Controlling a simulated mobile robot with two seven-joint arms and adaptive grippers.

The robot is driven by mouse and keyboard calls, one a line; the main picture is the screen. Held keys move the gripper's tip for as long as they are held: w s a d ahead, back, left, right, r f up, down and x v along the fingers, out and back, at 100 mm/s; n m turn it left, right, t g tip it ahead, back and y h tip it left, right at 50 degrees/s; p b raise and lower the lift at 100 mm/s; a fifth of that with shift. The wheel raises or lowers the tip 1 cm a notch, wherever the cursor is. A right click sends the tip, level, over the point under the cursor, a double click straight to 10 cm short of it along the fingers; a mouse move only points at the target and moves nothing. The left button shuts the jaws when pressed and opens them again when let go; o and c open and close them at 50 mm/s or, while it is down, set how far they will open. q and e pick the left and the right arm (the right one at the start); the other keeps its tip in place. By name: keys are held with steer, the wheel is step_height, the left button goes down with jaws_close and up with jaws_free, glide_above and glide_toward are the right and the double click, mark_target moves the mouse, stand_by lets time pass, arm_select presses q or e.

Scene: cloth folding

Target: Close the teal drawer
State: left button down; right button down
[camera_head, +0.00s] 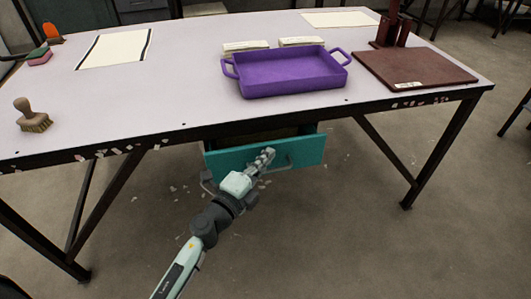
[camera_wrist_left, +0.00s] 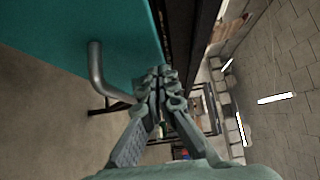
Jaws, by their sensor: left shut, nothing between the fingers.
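The teal drawer (camera_head: 306,152) is under the near side of the table, with its front standing out from beneath the edge, so it is partly open. Its inside is mostly hidden by the tabletop. A grey bar handle (camera_wrist_left: 97,72) is on the drawer front. My left gripper (camera_head: 268,154) is shut and empty, in front of the drawer face near its middle, by the handle. In the left wrist view, the closed fingertips (camera_wrist_left: 158,78) are beside the teal panel (camera_wrist_left: 75,40); I cannot tell whether they touch it. My right gripper is not in view.
The pale table (camera_head: 190,95) has a dark frame and angled legs. On it are a purple tray (camera_head: 292,76), a dark red board (camera_head: 418,68), a wooden brush (camera_head: 32,117) and white cloths (camera_head: 115,48).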

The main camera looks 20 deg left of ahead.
mark_target(257, 144)
arm_select(q)
steer(key=shift+w+a, duration=0.2)
steer(key=shift+w, duration=0.1)
